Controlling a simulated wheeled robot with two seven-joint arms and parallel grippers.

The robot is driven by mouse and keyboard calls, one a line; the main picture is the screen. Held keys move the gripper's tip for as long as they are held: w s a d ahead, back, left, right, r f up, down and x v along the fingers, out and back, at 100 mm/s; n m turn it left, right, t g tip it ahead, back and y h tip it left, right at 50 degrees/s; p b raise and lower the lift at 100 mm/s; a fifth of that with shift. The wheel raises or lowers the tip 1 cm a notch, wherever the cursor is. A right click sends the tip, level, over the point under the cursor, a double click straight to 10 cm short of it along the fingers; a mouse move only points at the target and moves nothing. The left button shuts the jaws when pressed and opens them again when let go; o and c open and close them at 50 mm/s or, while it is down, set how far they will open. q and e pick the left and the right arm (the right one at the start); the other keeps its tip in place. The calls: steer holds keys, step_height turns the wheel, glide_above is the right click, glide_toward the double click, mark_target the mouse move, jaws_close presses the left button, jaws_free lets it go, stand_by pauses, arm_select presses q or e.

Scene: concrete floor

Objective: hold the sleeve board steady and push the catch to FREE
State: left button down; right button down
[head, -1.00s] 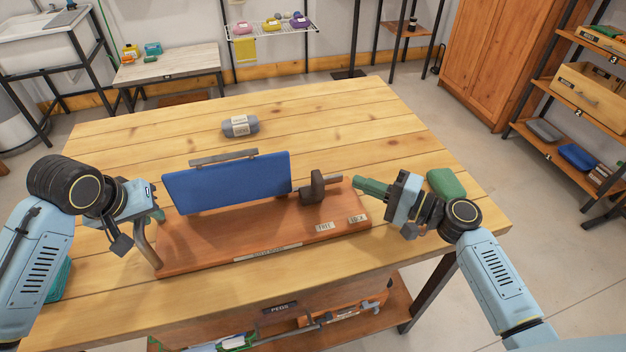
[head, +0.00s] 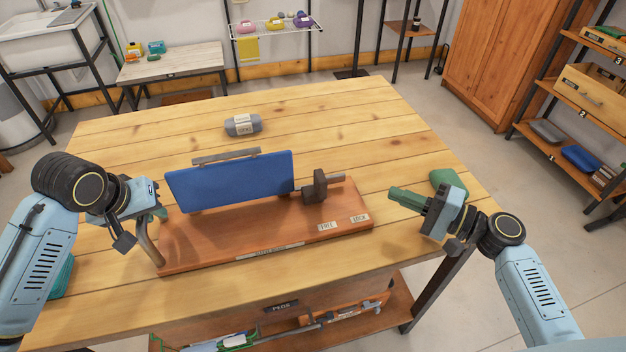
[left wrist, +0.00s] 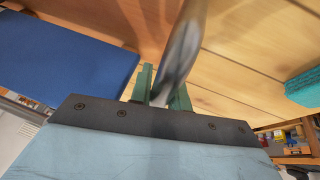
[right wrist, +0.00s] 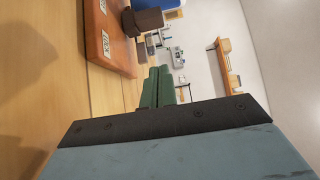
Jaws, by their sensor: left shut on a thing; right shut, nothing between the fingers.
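The sleeve board is a blue padded board (head: 230,182) on a reddish wooden base (head: 220,235). Its catch, a dark knob (head: 319,186) on a grey rod, stands at the right end. The knob sits behind the FREE label (head: 327,226), left of the LOCK label (head: 360,218). My left gripper (head: 158,215) is shut on the bent metal handle (head: 150,246) at the base's left end; the handle also shows between its fingers in the left wrist view (left wrist: 181,48). My right gripper (head: 400,197) is shut and empty, right of the base and apart from the catch.
A green block (head: 449,184) lies just behind my right gripper. A grey labelled roll (head: 242,125) lies behind the sleeve board. A teal item (head: 62,278) is at the table's left edge. The table's back half is mostly clear.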

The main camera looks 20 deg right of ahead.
arm_select(q)
steer(key=c, duration=1.3)
jaws_free()
steer(key=shift+f, duration=0.15)
steer(key=shift+o, duration=0.2)
steer(key=shift+r, duration=0.2)
steer(key=shift+s+a+r, duration=0.1)
steer(key=shift+s+r, duration=0.05)
steer(key=shift+r, duration=0.15)
steer(key=v, duration=1.1)
